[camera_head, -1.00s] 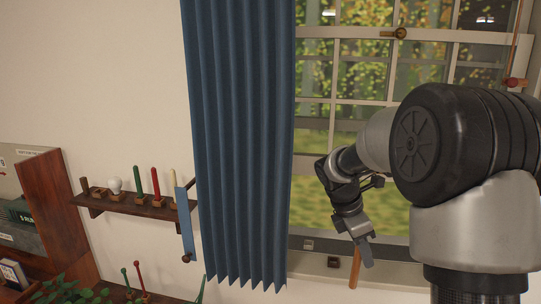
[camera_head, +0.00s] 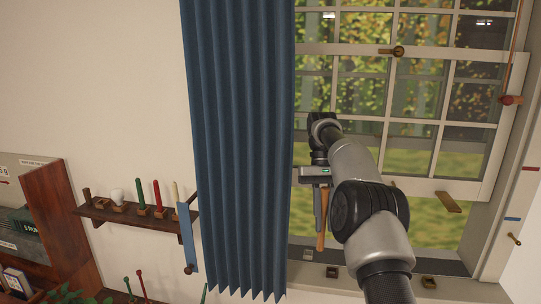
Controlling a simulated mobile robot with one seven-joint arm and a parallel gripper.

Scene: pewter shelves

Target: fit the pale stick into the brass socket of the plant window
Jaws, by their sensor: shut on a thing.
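My gripper (camera_head: 320,190) hangs in front of the window, pointing down, shut on an orange-brown wooden stick (camera_head: 321,235). The stick hangs nearly upright, its lower end above the sill. A pale cream stick (camera_head: 175,193) stands in a holder on the wall shelf, partly behind a blue strip. On the ledge below the window is a small brass-coloured block (camera_head: 428,282), which looks like a socket. A dark block (camera_head: 332,272) and a grey one (camera_head: 308,254) sit to its left. The insides of these blocks are too small to make out.
The sash window (camera_head: 415,130) is raised, with a brass catch (camera_head: 398,51) on it. A blue curtain (camera_head: 237,150) hangs left of the opening. The wall shelf (camera_head: 125,214) also holds green and red sticks and a white knob. My arm hides part of the sill.

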